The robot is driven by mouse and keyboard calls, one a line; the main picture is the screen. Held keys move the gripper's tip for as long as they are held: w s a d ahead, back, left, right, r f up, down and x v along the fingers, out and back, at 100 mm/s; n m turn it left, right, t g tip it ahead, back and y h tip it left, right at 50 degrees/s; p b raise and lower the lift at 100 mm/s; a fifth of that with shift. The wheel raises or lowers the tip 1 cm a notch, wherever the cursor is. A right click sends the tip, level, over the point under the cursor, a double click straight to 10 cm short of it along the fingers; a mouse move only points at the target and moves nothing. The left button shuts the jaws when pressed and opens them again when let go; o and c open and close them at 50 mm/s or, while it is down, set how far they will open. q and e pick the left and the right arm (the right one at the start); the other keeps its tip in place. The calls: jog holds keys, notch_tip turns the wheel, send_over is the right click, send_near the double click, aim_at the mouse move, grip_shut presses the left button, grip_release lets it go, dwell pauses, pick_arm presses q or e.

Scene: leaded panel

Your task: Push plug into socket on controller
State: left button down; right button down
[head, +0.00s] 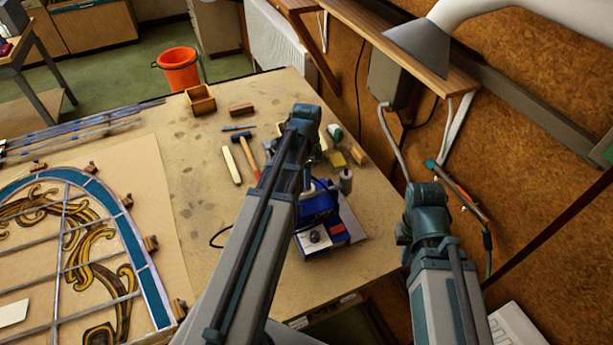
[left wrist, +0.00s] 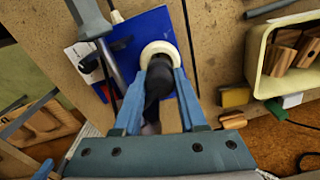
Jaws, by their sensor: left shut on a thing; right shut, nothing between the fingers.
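The controller is a blue box with a pale front panel and a dark knob (head: 318,232), near the right end of the workbench. Its blue surface also shows in the left wrist view (left wrist: 128,42). My left gripper (left wrist: 160,68) is shut on a dark round plug (left wrist: 157,82). A cream ring (left wrist: 160,49) surrounds the plug's far end against the blue surface. I cannot tell how deep the plug sits, and the socket is hidden. In the head view my left arm covers this spot. My right arm is at the right, its gripper hidden from view.
A leaded panel (head: 75,260) lies on the bench (head: 200,205) at the left. A hammer (head: 246,155), a wooden box (head: 200,99) and small blocks lie behind the controller. A cream tray with wooden pieces (left wrist: 284,52) is close by. A corkboard wall borders the right.

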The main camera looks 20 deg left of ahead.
pick_arm(q)
jog(key=shift+f+b, duration=1.1)
jog(key=shift+f, duration=0.05)
jog(key=shift+c, duration=1.9)
grip_release()
jog(key=shift+r, duration=0.15)
notch_tip(320, 180, up, 14)
jog(key=p, duration=1.3)
jog(key=shift+f+p, duration=0.2)
jog(key=shift+p, duration=0.2)
jog(key=s+d+f+n+b, duration=0.4)
jog(key=s+d+f+b, duration=0.3)
jog(key=d+f+b, duration=0.2)
jog(key=s+d+f+n+y+b, duration=0.1)
jog(key=s+d+f+n+b, duration=0.2)
jog(key=s+d+f+b, duration=0.3)
jog(key=d+f+b, duration=0.3)
jog(key=d, duration=0.3)
jog(key=shift+s+n, duration=0.4)
